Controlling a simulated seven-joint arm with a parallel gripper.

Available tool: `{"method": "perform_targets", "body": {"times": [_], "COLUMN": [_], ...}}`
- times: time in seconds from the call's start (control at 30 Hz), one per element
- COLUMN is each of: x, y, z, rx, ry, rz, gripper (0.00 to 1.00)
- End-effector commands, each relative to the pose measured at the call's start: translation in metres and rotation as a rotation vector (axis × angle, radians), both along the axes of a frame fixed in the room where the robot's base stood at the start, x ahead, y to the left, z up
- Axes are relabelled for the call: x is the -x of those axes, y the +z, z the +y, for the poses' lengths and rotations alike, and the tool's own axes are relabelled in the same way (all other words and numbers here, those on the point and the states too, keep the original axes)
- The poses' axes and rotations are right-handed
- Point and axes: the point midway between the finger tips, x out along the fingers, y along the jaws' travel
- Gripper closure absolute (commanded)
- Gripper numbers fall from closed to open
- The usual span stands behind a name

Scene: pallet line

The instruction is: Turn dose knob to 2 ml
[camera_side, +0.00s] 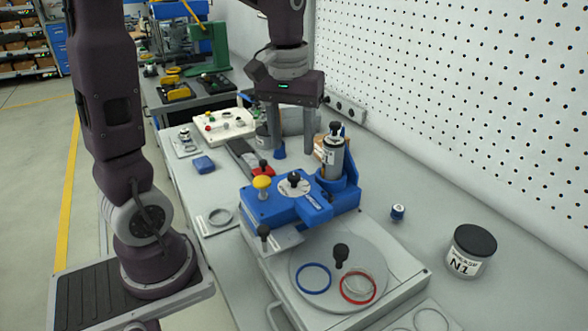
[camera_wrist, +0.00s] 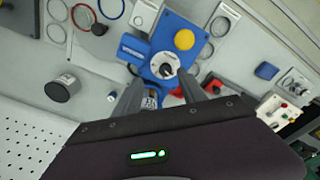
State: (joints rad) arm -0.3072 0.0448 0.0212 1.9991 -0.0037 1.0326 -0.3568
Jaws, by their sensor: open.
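The dose knob (camera_side: 294,178) is black and stands on a white round dial (camera_side: 288,187) on top of the blue dosing unit (camera_side: 255,208). In the wrist view the knob (camera_wrist: 166,70) shows near the centre of the picture, on the dial (camera_wrist: 156,63) of the blue unit (camera_wrist: 170,27). The dial marks are too small to read. My gripper (camera_side: 293,153) is open and empty, pointing down above and behind the knob in the side view. In the wrist view its two fingers (camera_wrist: 160,78) come up from below on either side of the knob, apart from it.
A yellow button (camera_side: 262,182) stands close to the dial. A grey cylinder (camera_side: 334,160) rises to its right. A turntable (camera_side: 318,300) with blue and red rings lies in front. A black-lidded jar (camera_side: 472,252) stands right. A white control box (camera_side: 228,124) is behind.

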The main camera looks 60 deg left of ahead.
Motion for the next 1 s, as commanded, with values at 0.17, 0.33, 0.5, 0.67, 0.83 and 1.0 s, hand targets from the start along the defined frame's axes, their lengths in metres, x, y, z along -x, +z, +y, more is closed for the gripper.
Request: {"method": "perform_targets", "body": {"times": [0.17, 0.33, 0.5, 0.67, 0.83, 1.0], "x": [-0.016, -0.015, -0.015, -0.015, -0.016, -0.016], "y": [-0.023, -0.054, -0.081, -0.089, -0.089, -0.089], "z": [0.021, 0.020, 0.020, 0.020, 0.020, 0.020], "rx": [0.023, 0.024, 0.023, 0.023, 0.022, 0.022], "ry": [0.103, 0.102, 0.101, 0.100, 0.099, 0.098], "rz": [0.064, 0.067, 0.064, 0.062, 0.062, 0.062], "gripper": [0.52, 0.52, 0.52, 0.52, 0.52, 0.85]}}
